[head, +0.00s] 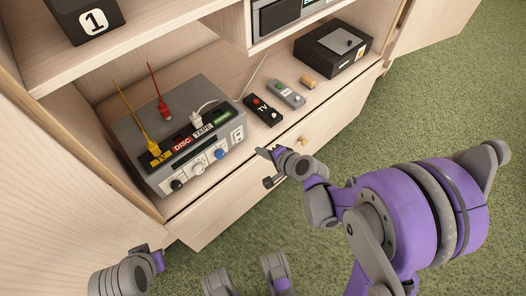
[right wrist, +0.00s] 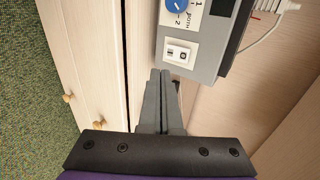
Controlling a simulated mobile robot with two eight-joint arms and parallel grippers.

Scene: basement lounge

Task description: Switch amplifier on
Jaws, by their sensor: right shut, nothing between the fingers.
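The amplifier (head: 190,135) is a grey box on the cabinet's lower shelf, with TV, DISC, TAPE and PHONO sockets on top and knobs along its front. Its white rocker switch (head: 237,135) sits at the right end of the front; the right wrist view shows this switch (right wrist: 179,53) close up, on a white plate. My right gripper (right wrist: 160,74) is shut and empty, its tips just short of the switch plate and seemingly apart from it. In the head view the right gripper (head: 263,153) is to the lower right of the amplifier. Part of my left arm shows at lower left; its fingers are unclear.
A black TV remote (head: 262,111), a grey remote (head: 287,93) and a small wooden block (head: 308,81) lie right of the amplifier. A black box (head: 333,48) stands farther right. Drawers (head: 290,150) are below; green carpet (head: 420,110) is open in front.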

